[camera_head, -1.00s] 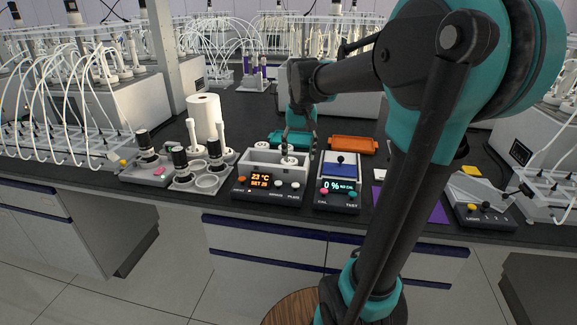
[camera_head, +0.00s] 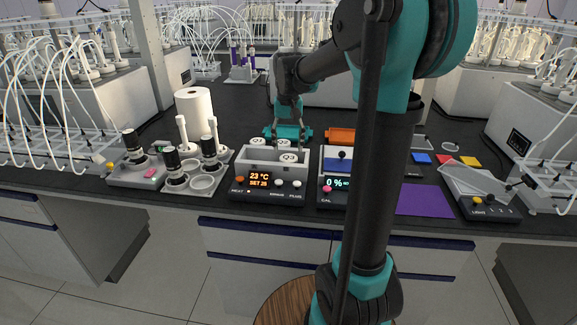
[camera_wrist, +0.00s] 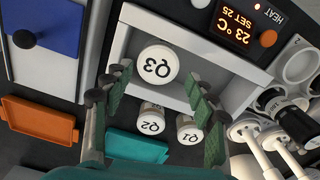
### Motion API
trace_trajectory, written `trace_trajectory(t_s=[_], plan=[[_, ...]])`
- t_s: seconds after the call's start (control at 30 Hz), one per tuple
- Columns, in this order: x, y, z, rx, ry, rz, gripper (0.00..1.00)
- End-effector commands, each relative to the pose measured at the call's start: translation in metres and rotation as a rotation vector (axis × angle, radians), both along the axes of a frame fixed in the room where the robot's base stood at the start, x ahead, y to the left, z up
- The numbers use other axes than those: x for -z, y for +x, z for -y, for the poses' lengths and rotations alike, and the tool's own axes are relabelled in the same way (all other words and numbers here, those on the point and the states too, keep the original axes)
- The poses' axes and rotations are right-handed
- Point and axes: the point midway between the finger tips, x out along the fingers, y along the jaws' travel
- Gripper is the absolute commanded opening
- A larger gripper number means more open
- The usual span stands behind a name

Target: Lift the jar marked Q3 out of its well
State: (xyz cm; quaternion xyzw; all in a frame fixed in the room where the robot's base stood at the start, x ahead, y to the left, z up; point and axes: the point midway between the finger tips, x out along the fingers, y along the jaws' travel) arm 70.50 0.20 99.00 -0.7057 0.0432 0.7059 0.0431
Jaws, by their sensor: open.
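The jar Q3 (camera_wrist: 157,65) stands in the grey-walled heating bath (camera_wrist: 225,50), its white marked lid facing up in the wrist view. The front white lid (camera_head: 289,158) in the head view appears to be the same jar. My gripper (camera_wrist: 160,84) is open, with its green-padded fingers spread to either side of Q3 and apart from it. In the head view my gripper (camera_head: 290,138) hangs over the bath. Jars Q2 (camera_wrist: 151,122) and Q1 (camera_wrist: 189,132) stand side by side behind Q3. The lower part of Q3 is hidden in its well.
A teal tray (camera_wrist: 135,147) and an orange tray (camera_wrist: 40,121) lie behind. A device with a blue plate (camera_head: 337,164) stands right of the bath. Black-topped bottles (camera_head: 173,160) and a paper roll (camera_head: 195,112) stand left. A purple mat (camera_head: 425,200) lies right.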

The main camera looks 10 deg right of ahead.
Motion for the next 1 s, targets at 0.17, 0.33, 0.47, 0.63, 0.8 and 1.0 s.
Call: trace_trajectory(t_s=[0.17, 0.33, 0.47, 0.63, 0.8, 1.0], plan=[[0.018, 0.000, 0.000, 0.000, 0.000, 0.000, 0.57], [0.029, 0.002, 0.001, 0.000, 0.000, 0.000, 0.57], [0.048, 0.004, 0.002, 0.000, 0.000, 0.000, 0.57], [0.067, 0.004, 0.002, 0.000, 0.000, 0.000, 0.57], [0.072, 0.004, 0.002, 0.000, 0.000, 0.000, 0.57], [0.072, 0.004, 0.002, 0.000, 0.000, 0.000, 0.49]])
